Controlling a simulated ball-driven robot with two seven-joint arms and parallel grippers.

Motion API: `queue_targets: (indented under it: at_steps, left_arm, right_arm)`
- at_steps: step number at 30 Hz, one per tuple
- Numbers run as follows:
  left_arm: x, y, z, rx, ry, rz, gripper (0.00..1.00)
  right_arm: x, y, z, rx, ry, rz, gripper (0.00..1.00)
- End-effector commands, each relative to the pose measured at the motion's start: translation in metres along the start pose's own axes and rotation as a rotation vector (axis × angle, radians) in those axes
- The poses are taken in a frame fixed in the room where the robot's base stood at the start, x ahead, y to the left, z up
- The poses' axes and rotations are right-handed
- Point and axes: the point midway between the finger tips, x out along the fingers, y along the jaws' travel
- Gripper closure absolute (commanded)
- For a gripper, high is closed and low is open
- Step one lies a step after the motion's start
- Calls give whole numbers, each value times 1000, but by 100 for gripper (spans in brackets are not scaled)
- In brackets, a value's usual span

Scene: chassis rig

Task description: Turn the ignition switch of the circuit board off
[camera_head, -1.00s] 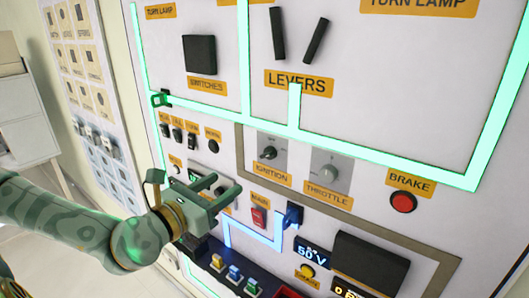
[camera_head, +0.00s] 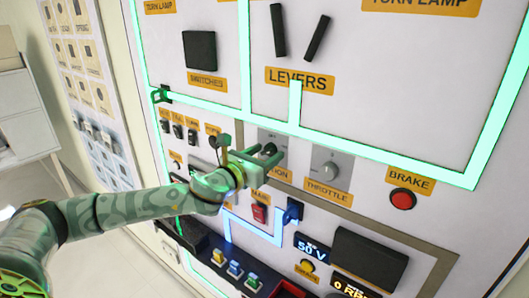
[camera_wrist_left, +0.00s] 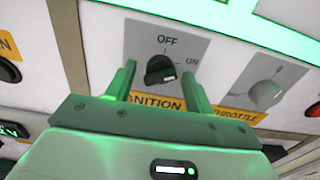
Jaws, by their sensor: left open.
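The ignition switch is a black knob (camera_wrist_left: 160,70) on a grey plate (camera_wrist_left: 136,40), with OFF printed above it and ON to its right. Its white mark sits on the right side, nearer ON than OFF. My left gripper (camera_wrist_left: 159,74) is open, with one finger on each side of the knob in the wrist view; I cannot tell whether they touch it. In the head view the left gripper (camera_head: 269,153) is in front of the ignition plate (camera_head: 271,138) and hides most of the knob. The circuit board (camera_head: 390,90) is the large white panel. My right gripper is not in view.
The grey throttle knob (camera_head: 330,169) is close to the right of the gripper. A red brake button (camera_head: 403,201) is farther right. A red switch (camera_head: 260,212) and a blue plug (camera_head: 293,210) are below. Small black switches (camera_head: 178,131) are to the left.

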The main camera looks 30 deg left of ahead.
Motion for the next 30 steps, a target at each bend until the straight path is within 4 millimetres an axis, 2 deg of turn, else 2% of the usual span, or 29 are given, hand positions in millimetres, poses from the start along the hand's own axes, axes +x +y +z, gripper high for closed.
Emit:
queue_targets:
  at_steps: [6, 7, 11, 12, 22, 30]
  left_arm:
    - [1, 0, 0, 0, 0, 0, 47]
    - [1, 0, 0, 0, 0, 0, 50]
    - [0, 0, 0, -1, 0, 0, 86]
    - [0, 0, 0, -1, 0, 0, 89]
    - [0, 0, 0, -37, 0, 0, 89]
    - [0, -1, 0, -194, 1, 0, 89]
  right_arm:
    - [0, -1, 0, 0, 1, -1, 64]
    - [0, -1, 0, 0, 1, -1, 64]
    - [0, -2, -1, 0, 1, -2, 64]
    - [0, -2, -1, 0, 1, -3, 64]
    - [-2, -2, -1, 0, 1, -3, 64]
    - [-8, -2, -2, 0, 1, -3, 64]
